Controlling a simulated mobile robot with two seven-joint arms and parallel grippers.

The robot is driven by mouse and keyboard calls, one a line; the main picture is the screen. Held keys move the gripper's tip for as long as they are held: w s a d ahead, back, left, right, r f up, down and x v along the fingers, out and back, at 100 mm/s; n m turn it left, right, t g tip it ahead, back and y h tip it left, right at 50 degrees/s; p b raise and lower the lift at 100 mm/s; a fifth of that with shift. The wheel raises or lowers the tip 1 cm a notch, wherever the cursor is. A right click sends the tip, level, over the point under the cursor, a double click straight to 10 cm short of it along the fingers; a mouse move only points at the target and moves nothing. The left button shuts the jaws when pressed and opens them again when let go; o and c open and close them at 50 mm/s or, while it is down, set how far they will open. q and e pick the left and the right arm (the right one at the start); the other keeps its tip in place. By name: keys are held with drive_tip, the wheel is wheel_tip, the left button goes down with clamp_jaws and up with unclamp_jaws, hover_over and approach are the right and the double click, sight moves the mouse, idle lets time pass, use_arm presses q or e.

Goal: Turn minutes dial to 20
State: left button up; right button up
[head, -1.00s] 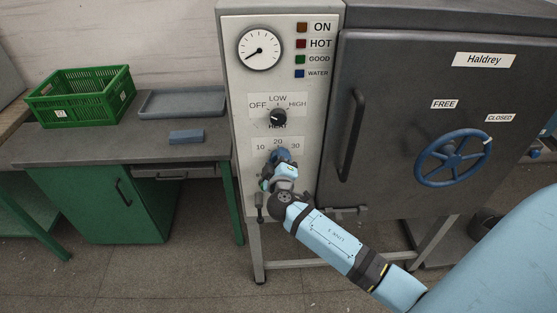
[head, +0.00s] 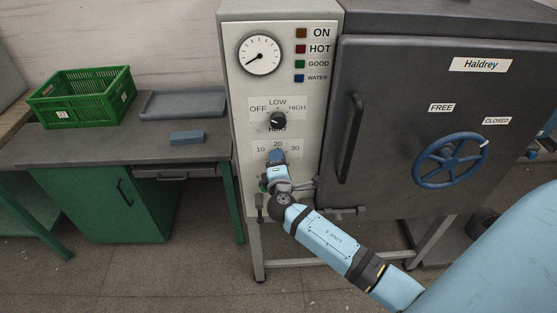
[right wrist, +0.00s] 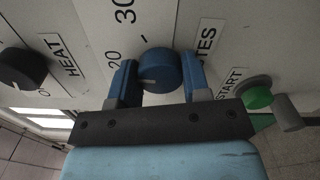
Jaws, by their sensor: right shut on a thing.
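The minutes dial is a blue round knob in the right wrist view (right wrist: 160,70), below the 10, 20, 30 scale (head: 278,145) on the machine's pale panel. My right gripper (right wrist: 158,78) has one finger on each side of the dial and is shut on it. It also shows in the head view (head: 277,158), where it hides most of the dial. A faint pale mark shows on the dial's face on the side of the 20, but its exact reading is hard to tell. My left gripper is not in view.
The black heat knob (head: 278,120) sits above the dial. A green start button (right wrist: 258,95) and a grey part (right wrist: 288,113) are close by in the right wrist view. The dark door (head: 400,110) with its handle (head: 351,135) and blue wheel (head: 450,160) is at right.

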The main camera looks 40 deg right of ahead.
drive_tip(key=shift+n, duration=0.5)
drive_tip(key=o, duration=0.9)
drive_tip(key=shift+s, duration=0.1)
drive_tip(key=shift+b+v, duration=1.45)
drive_tip(key=shift+v, duration=5.4)
